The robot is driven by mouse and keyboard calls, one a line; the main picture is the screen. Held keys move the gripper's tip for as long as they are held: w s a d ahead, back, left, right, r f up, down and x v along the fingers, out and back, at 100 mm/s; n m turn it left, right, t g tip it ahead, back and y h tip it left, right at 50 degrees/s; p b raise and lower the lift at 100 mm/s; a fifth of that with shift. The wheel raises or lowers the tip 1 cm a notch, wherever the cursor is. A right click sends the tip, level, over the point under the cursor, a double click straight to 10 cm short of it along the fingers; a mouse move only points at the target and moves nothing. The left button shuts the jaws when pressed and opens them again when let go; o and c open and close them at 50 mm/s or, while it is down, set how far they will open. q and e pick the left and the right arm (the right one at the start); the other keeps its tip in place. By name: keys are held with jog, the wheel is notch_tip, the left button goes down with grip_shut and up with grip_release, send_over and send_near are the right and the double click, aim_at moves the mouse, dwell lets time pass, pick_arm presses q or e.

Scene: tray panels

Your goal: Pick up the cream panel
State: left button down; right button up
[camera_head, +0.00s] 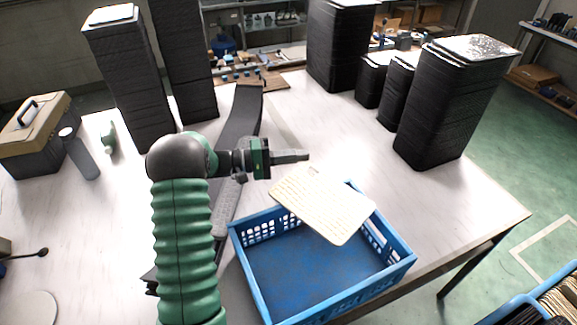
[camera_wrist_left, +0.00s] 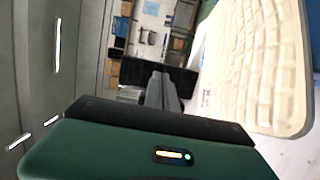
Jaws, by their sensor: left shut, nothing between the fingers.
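The cream panel (camera_head: 322,204) is a thin, gridded sheet with rounded corners. In the head view it lies tilted across the back of a blue crate (camera_head: 408,262), partly over the rim. It also shows large at the right of the left wrist view (camera_wrist_left: 258,65). My left gripper (camera_head: 306,155) is just behind the panel's far edge, its fingers shut and empty, pointing right. In the left wrist view the shut fingers (camera_wrist_left: 162,88) are beside the panel, and I cannot tell whether they touch it. My right gripper is not in view.
Tall stacks of black trays stand at the back left (camera_head: 128,85) and back right (camera_head: 450,100). A toolbox (camera_head: 40,135) and a grey bottle (camera_head: 80,155) stand at the left. The white table (camera_head: 480,205) is clear right of the crate.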

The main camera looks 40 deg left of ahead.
pick_arm(q)
jog(key=w+a+f, duration=0.1)
jog(key=w+a, duration=0.3)
jog(key=a, duration=0.4)
notch_tip(320, 180, down, 9)
jog(key=d, duration=0.1)
jog(key=shift+s+d+b, duration=0.2)
jog(key=shift+s+b, duration=0.25)
